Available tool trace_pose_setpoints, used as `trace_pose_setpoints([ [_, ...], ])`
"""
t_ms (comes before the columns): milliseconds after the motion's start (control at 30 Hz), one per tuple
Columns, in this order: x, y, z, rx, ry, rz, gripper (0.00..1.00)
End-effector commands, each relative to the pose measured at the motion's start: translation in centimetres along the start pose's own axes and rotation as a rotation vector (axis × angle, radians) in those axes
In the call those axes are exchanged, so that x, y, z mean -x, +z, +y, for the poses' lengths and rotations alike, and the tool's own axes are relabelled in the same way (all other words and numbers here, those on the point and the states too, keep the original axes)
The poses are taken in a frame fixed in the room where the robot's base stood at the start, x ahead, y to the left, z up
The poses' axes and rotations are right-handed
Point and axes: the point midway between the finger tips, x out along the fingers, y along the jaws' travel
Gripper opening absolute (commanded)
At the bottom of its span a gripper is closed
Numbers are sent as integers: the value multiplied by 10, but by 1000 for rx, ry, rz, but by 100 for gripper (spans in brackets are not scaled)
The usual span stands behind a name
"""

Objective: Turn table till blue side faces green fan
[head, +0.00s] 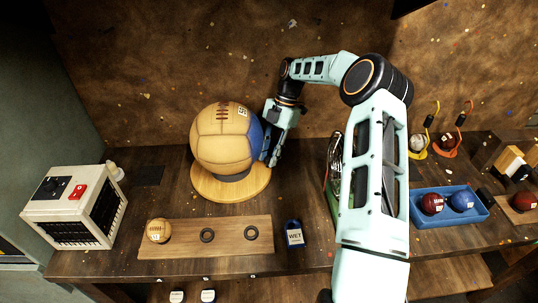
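A large tan leather ball (220,140) with dark lacing and a blue side (257,137) sits on a round wooden turntable (232,193). The blue side is on the ball's right, toward my gripper. My gripper (270,158) points down at the ball's right side, touching or very close to the blue part. I cannot tell how far apart its fingers are. A wire-grilled thing with green edges, likely the green fan (334,165), stands to the right, mostly hidden behind my arm.
A white box (75,207) with a red switch stands at the left. A wooden board (205,237) with a small ball (158,230) lies in front, beside a blue "WET" tag (294,234). A blue tray (462,218) holds red and blue balls at the right.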

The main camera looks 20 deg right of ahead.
Motion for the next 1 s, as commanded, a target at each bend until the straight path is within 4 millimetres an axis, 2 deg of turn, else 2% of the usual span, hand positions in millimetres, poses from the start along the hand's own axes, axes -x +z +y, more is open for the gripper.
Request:
trace_pose_setpoints([
  [67, 0, 0, 0, 0, 1, 0, 34],
  [367, 3, 0, 1, 0, 3, -1, 34],
  [467, 12, 0, 1, 0, 5, -2, 34],
  [800, 65, 0, 1, -1, 3, -2, 34],
  [1000, 76, 0, 0, 0, 1, 0, 34],
])
